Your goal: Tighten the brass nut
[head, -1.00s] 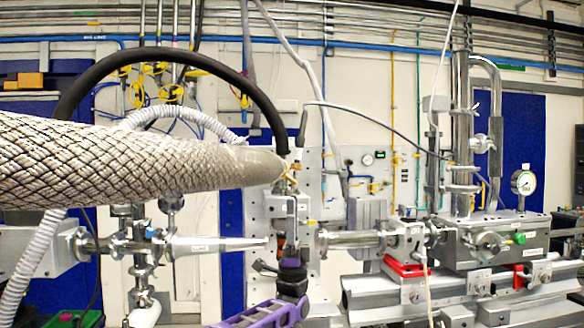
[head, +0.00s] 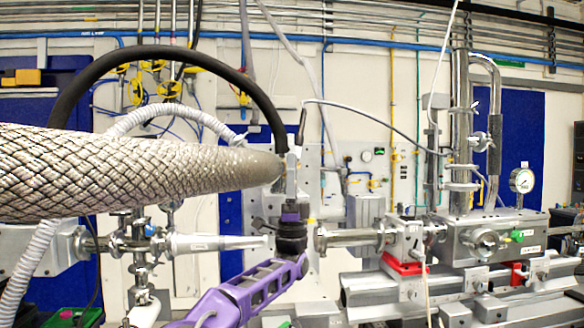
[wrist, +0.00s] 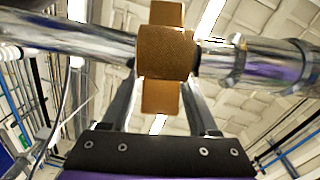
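A brass-coloured nut (wrist: 165,52) with a knurled face shows at top centre of the wrist view, with brown-gold blocks above and below it. Shiny metal pipes run to it from left and right. My gripper (wrist: 160,92) points up at it, its two dark fingers apart. The lower block shows between the fingers, with a thin gap on each side. The fingertips are partly hidden behind the pipe and nut. In the head view my gripper (head: 291,172) stands upright near the grey hose end; I cannot make out the nut there.
A thick braided hose (head: 120,170) crosses the left foreground, close to my gripper. A tapered metal cone (head: 215,243) and a flanged pipe (head: 350,238) flank my wrist. A valve block with a gauge (head: 522,181) stands at right.

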